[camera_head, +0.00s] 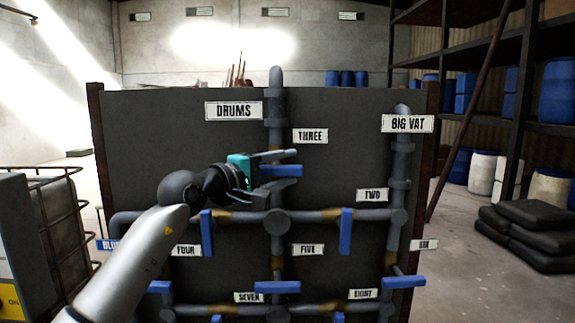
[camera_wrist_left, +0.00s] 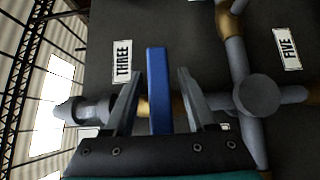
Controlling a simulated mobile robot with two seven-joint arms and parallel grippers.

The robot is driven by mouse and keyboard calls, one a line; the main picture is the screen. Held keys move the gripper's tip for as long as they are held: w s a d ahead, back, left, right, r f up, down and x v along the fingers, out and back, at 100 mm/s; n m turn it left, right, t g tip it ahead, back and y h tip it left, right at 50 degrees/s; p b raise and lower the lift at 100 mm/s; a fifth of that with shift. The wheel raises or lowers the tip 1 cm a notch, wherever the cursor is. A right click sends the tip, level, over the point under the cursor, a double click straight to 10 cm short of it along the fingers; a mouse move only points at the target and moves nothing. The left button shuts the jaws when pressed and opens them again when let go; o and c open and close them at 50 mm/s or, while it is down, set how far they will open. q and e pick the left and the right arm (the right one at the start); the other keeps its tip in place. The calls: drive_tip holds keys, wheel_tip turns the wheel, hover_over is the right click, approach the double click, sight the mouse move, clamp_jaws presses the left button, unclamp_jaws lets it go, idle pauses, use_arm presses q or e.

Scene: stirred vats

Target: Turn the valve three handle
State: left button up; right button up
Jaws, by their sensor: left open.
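The valve three handle (camera_head: 283,170) is a blue bar lying level on the vertical pipe, below the THREE label (camera_head: 310,136). My left gripper (camera_head: 295,168) reaches it from the left, with one finger above the handle and one below. In the left wrist view the blue handle (camera_wrist_left: 158,88) stands between the two grey fingers of my left gripper (camera_wrist_left: 159,72). A gap shows on each side of the handle, so the fingers are open around it and not closed on it. The valve body behind the handle is partly hidden by the gripper. My right gripper is not in view.
Other blue handles sit close by: an upright one (camera_head: 207,232) by FOUR, another upright one (camera_head: 346,231) below TWO, and a level one (camera_head: 277,287) below FIVE. Grey pipes (camera_head: 277,222) stand out from the dark panel (camera_head: 150,130). A caged tank (camera_head: 62,222) stands at the left.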

use_arm(q)
drive_tip(key=shift+w+d, duration=0.3)
clamp_jaws()
idle(0.4)
